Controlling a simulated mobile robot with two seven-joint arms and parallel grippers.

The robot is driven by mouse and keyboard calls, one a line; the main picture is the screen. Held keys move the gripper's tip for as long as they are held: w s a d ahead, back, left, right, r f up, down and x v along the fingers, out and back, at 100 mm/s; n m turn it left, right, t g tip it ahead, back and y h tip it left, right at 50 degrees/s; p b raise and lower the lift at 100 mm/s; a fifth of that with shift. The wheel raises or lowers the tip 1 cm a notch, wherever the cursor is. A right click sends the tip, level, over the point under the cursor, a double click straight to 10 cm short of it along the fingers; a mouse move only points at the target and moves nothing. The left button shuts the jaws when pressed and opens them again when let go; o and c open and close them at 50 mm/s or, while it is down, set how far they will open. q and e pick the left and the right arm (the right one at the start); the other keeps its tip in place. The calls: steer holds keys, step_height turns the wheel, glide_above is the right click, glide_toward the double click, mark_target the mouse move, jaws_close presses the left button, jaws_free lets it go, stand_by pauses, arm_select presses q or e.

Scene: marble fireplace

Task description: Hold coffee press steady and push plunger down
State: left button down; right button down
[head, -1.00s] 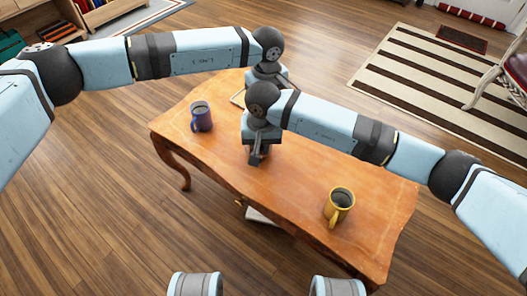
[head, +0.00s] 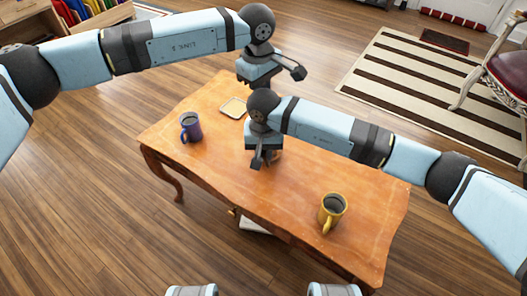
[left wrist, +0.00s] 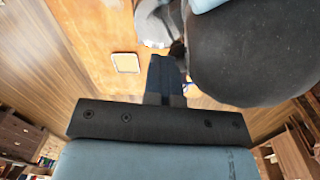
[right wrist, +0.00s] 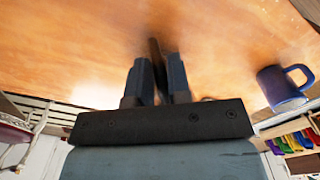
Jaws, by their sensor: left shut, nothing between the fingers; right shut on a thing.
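My right gripper (head: 258,163) is low over the middle of the wooden table. In the right wrist view its fingers (right wrist: 160,80) are closed around a narrow dark piece (right wrist: 155,50), which may be the press's handle. The body of the coffee press and its plunger cannot be made out; my right gripper and arm cover that spot in the head view. My left gripper (head: 298,73) is shut and empty, raised in the air beyond the table's far edge, apart from the right gripper. Its closed fingers (left wrist: 166,75) show in the left wrist view.
A small pale tray (head: 233,107) lies near the far left edge. The wooden table (head: 200,165) is otherwise largely clear.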

arm_select(q)
steer(key=r+n, duration=0.2)
steer(key=n, duration=0.2)
steer(key=s+r+n, duration=0.1)
steer(key=r+n, duration=0.1)
steer(key=n, duration=0.2)
steer(key=r+n, duration=0.3)
steer(key=shift+s+a+r+n+y, duration=0.1)
steer(key=shift+s+a+n+y, duration=0.05)
steer(key=shift+a+n+y, duration=0.2)
steer(key=shift+s+a+f+n, duration=0.1)
steer(key=shift+f+n, duration=0.6)
steer(key=shift+f, duration=0.6)
steer(key=shift+s+a+f+n, duration=0.1)
steer(key=shift+f+n, duration=0.55)
steer(key=shift+f, duration=0.65)
